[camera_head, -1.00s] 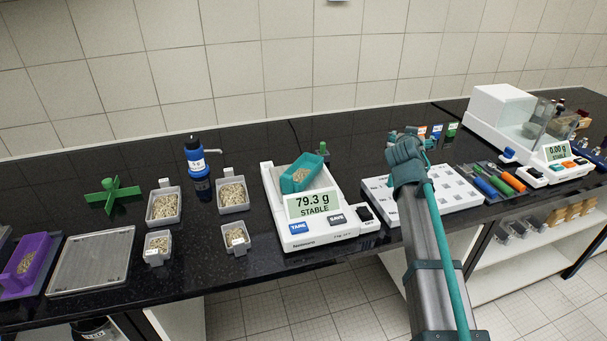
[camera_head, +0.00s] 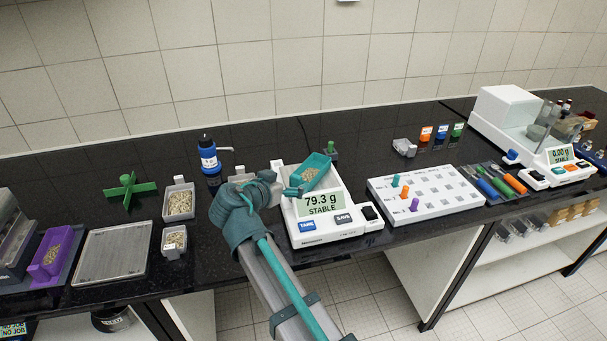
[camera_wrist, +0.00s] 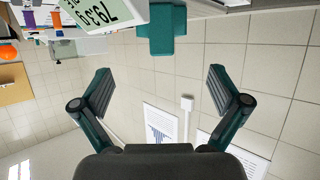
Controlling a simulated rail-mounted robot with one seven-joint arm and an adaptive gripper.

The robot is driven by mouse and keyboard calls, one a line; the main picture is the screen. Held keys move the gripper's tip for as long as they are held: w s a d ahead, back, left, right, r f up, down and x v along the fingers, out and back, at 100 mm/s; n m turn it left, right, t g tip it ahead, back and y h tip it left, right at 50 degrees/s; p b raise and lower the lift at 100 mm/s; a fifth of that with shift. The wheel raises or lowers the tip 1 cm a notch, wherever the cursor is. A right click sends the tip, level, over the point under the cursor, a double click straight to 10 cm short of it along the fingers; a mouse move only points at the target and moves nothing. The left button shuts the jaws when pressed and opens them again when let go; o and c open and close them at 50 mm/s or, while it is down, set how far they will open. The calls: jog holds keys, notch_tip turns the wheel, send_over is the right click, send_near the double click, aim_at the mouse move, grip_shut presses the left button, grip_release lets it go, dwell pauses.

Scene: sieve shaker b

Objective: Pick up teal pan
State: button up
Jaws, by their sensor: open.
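The teal pan (camera_head: 316,170) holds pale grains and sits on the white balance (camera_head: 300,238), whose display reads 79.3 g. In the wrist view, a teal part that looks like the pan's end (camera_wrist: 167,32) shows at the top, beyond the fingertips. My gripper (camera_wrist: 160,80) is open with nothing between its fingers. In the head view my gripper is just left of the pan, its fingers partly hidden by my wrist. I cannot tell the exact gap to the pan there.
A white rack (camera_head: 440,204) with coloured pegs lies to the right. A green cross-shaped piece (camera_head: 128,189) stands further left. My arm covers part of the bench front.

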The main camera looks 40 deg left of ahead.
aim_at(295, 178)
jog(key=p+x, duration=0.1)
jog(key=x, duration=0.4)
jog(key=shift+a+f, duration=0.1)
jog(key=shift+f+p+x, duration=0.15)
jog(key=shift+p+x, duration=0.65)
jog(key=shift+x, duration=0.55)
jog(key=shift+f+p+x, duration=0.2)
jog(key=shift+p+x, duration=0.55)
jog(key=shift+x, duration=0.65)
jog(key=shift+s, duration=0.2)
jog(key=shift+c, duration=0.2)
jog(key=c, duration=1.3)
jog(key=shift+r, duration=0.1)
